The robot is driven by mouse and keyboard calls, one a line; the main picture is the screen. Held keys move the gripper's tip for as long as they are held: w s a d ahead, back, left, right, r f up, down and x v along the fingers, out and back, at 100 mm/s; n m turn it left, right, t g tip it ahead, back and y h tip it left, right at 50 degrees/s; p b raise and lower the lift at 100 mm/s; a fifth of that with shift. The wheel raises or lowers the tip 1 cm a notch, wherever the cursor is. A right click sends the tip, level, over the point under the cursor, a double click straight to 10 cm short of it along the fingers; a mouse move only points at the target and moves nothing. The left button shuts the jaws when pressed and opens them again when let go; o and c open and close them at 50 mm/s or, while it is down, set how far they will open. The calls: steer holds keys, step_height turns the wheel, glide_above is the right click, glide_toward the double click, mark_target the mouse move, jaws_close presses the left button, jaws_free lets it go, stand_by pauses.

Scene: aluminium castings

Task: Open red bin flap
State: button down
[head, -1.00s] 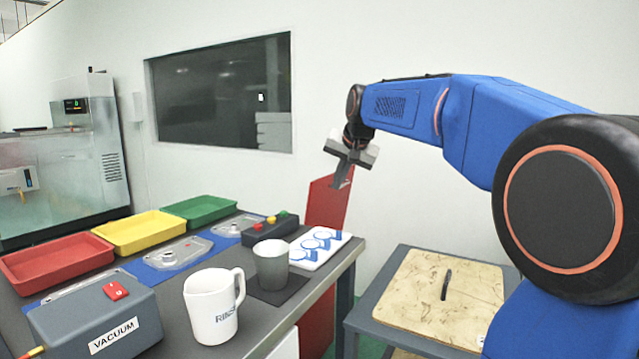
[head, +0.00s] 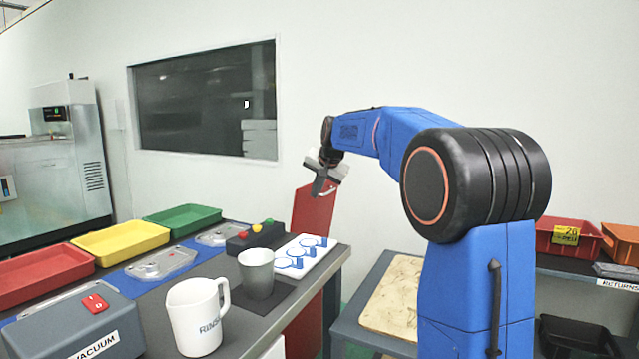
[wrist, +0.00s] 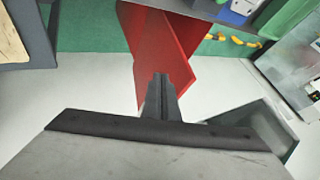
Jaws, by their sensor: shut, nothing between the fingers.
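The red bin (head: 303,330) stands on the floor past the right end of the workbench, partly hidden by it. Its red flap (head: 312,212) is raised, a tilted flat panel that rises above the bench top. Red panels of the bin and flap also show in the wrist view (wrist: 182,40), just beyond my fingers. My gripper (head: 320,188) is shut and empty, pointing down at the flap's upper edge. In the wrist view the fingers (wrist: 158,95) overlap the red panel; I cannot tell whether they touch it.
The workbench (head: 232,325) holds a white mug (head: 196,318), a grey cup (head: 257,275), a vacuum box (head: 75,325) and red, yellow and green trays (head: 183,219). A wooden-topped stand (head: 395,295) is right of the bin. A returns shelf (head: 590,274) with bins is far right.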

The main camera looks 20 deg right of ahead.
steer(key=w+a, duration=0.1)
steer(key=w, duration=0.1)
steer(key=w+a, duration=0.1)
steer(key=shift+w+a, duration=0.2)
steer(key=shift+w, duration=0.15)
steer(key=w+a+r, duration=0.1)
steer(key=w+a, duration=0.3)
steer(key=w, duration=0.2)
steer(key=shift+a+r, duration=0.15)
steer(key=shift+a, duration=0.25)
